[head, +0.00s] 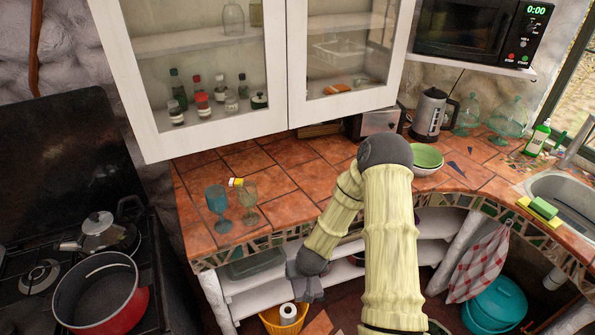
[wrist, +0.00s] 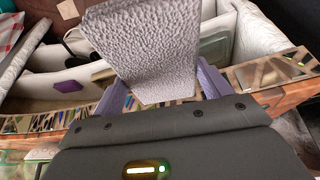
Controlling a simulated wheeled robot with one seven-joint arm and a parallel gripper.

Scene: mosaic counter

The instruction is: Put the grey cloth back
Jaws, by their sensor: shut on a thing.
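The grey cloth (wrist: 150,55), a pale, bumpy-textured piece, is held up in front of the wrist camera. My gripper (wrist: 160,90) is shut on its lower end, with one purple-grey finger on either side. The cloth stands out beyond the fingertips and hides part of the shelves behind it. In the head view my arm reaches down to the front edge of the counter, and I cannot make out the cloth there.
White shelves (head: 262,283) lie under the tiled counter (head: 290,175), behind its mosaic edge. A purple item (wrist: 68,86) lies on a shelf. Two goblets (head: 217,200) stand near the counter's left front edge. A yellow basket (head: 284,321) with a white roll is below.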

